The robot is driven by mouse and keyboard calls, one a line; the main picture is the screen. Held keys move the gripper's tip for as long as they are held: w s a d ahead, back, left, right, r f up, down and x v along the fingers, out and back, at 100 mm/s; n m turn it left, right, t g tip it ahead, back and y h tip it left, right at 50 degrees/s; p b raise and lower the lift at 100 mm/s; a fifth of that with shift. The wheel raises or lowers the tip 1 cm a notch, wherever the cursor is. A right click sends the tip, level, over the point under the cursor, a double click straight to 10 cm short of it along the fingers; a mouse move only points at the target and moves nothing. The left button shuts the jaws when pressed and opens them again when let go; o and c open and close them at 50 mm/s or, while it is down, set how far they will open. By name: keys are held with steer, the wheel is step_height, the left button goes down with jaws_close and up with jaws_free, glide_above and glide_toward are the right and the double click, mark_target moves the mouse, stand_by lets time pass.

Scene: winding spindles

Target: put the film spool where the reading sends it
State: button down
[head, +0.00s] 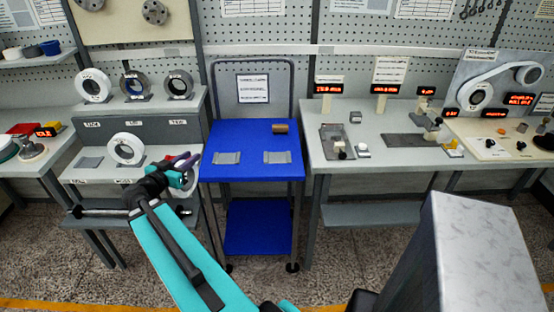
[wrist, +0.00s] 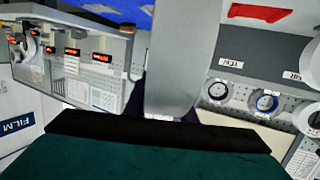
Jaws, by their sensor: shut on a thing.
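My gripper (head: 187,166) is shut at the end of my teal arm, in front of the left bench in the head view. It is shut on the film spool, whose pale rim (head: 190,183) shows partly behind the fingers. In the wrist view the held spool (wrist: 182,60) is a broad grey band seen edge-on, rising from the dark jaw. Small red digital readouts (head: 329,89) stand on the right bench; their text is too small to read surely.
Three spools stand on the left rack's upper step, the middle one (head: 135,85) with a blue hub. A white spool (head: 126,148) stands on the lower step by labels. A blue cart (head: 250,139) carries two grey cradles and a brown roll. Floor before it is clear.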

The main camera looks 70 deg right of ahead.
steer(key=s+d+m+g, duration=0.1)
steer(key=s+d+g, duration=0.1)
steer(key=s+d, duration=0.4)
steer(key=s+d+m+g+y+b, duration=0.1)
steer(key=s+d+m+g, duration=0.1)
steer(key=s+d, duration=0.5)
steer(key=s+d+m+g+y, duration=0.1)
steer(key=s+d, duration=0.5)
steer(key=s, duration=1)
steer(key=shift+s+d+r+m+g, duration=0.2)
steer(key=shift+s+r+m+g, duration=0.15)
steer(key=shift+m+g, duration=0.15)
steer(key=w+d+p, duration=0.2)
steer(key=d+p, duration=0.1)
steer(key=d, duration=0.4)
steer(key=w+d+f+p, duration=0.1)
steer(key=w+d+p, duration=0.1)
steer(key=d, duration=0.6)
steer(key=shift+w+f+p, duration=0.3)
steer(key=shift+w+p, duration=0.1)
steer(key=shift+w, duration=0.45)
step_height(320, 180, down, 4)
steer(key=shift+r+p, duration=0.25)
steer(key=shift+p, duration=0.8)
steer(key=shift+f+b, duration=0.15)
steer(key=shift+b, duration=0.2)
